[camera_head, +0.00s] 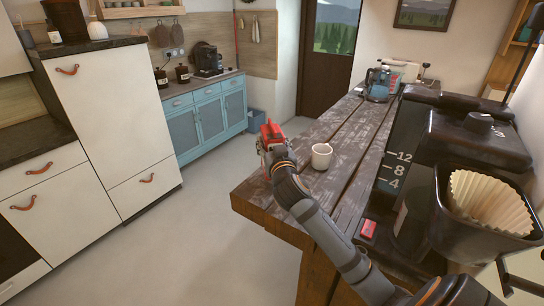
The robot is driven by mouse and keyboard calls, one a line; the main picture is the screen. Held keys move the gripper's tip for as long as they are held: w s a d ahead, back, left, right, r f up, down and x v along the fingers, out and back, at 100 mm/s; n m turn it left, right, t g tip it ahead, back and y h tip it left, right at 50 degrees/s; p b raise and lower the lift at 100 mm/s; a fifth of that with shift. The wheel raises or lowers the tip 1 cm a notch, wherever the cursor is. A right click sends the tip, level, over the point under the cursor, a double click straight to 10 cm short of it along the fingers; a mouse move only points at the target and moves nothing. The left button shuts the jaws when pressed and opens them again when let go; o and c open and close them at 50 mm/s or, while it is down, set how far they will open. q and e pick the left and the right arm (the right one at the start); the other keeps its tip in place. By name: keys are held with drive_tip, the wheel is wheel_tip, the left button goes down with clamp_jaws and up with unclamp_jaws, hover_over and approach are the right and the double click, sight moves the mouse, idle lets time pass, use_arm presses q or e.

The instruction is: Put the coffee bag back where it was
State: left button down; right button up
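My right arm reaches in from the lower right over the wooden table, and my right gripper (270,134) is at the table's left edge, left of a white mug (321,157). The gripper does not appear to touch the mug. My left gripper is out of view.
A dark coffee maker with a paper filter (490,202) fills the right side. The wooden table (330,127) has a glass kettle (378,86) at its far end. White cabinets (110,118) and a blue sideboard (209,121) stand left, across open floor (190,240).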

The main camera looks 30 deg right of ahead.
wheel_tip(320, 180, down, 4)
drive_tip(key=b, duration=0.2)
drive_tip(key=shift+w+r+b, duration=0.15)
drive_tip(key=shift+b, duration=0.25)
drive_tip(key=shift+r, duration=0.1)
drive_tip(key=o, duration=1.3)
drive_tip(key=shift+o, duration=0.2)
